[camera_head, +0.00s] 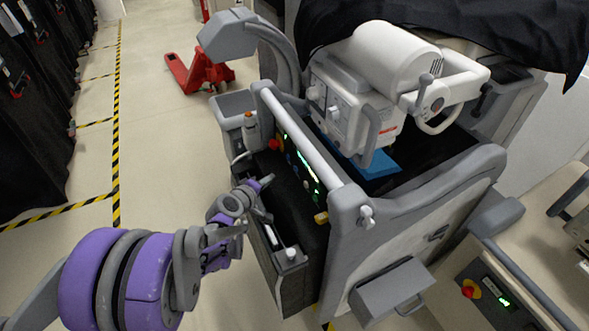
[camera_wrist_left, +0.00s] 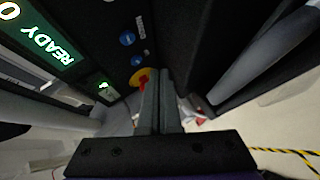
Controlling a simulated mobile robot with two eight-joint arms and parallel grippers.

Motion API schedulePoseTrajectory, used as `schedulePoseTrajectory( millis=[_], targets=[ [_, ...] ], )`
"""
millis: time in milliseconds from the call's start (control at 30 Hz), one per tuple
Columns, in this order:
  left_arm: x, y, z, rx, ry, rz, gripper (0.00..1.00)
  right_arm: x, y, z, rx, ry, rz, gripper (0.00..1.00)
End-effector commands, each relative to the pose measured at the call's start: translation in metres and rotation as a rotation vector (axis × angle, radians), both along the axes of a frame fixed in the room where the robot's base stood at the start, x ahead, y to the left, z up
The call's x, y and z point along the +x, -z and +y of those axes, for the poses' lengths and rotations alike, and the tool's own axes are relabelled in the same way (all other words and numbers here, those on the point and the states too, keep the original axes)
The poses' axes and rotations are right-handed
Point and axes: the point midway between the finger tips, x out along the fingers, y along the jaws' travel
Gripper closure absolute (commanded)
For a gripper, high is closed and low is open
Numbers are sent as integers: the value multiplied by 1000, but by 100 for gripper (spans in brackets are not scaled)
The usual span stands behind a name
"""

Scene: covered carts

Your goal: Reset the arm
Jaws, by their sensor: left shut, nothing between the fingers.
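My left arm (camera_head: 120,280), purple and grey, reaches in from the lower left in the head view. Its gripper (camera_head: 267,184) is beside the control-panel side of a grey medical cart (camera_head: 345,235). In the left wrist view the gripper (camera_wrist_left: 161,85) is shut, its two dark fingers together with nothing between them. Past the fingertips are a red button on a yellow ring (camera_wrist_left: 141,77), blue buttons (camera_wrist_left: 127,39) and a green lit "READY" display (camera_wrist_left: 47,45). I cannot tell whether the fingers touch the panel. My right gripper is not in view.
A second cart (camera_head: 500,285) stands at the lower right. A red pallet jack (camera_head: 200,72) stands behind. Dark covered carts (camera_head: 30,120) line the left. Floor between is clear.

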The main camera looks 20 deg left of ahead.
Motion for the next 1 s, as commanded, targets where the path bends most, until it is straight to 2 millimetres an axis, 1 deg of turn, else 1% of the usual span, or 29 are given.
schedulePoseTrajectory(
  millis=[667,767,867,967,1000],
  targets=[
    [0,0,0,0,0,0,100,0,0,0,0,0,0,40],
    [-1,-2,-2,5,7,3,100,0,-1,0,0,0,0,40],
    [-8,-12,-18,38,51,29,100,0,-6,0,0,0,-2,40],
    [-25,-31,-50,117,147,82,100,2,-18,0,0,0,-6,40],
    [-36,-39,-67,160,199,111,100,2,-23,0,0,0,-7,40]
  ],
)
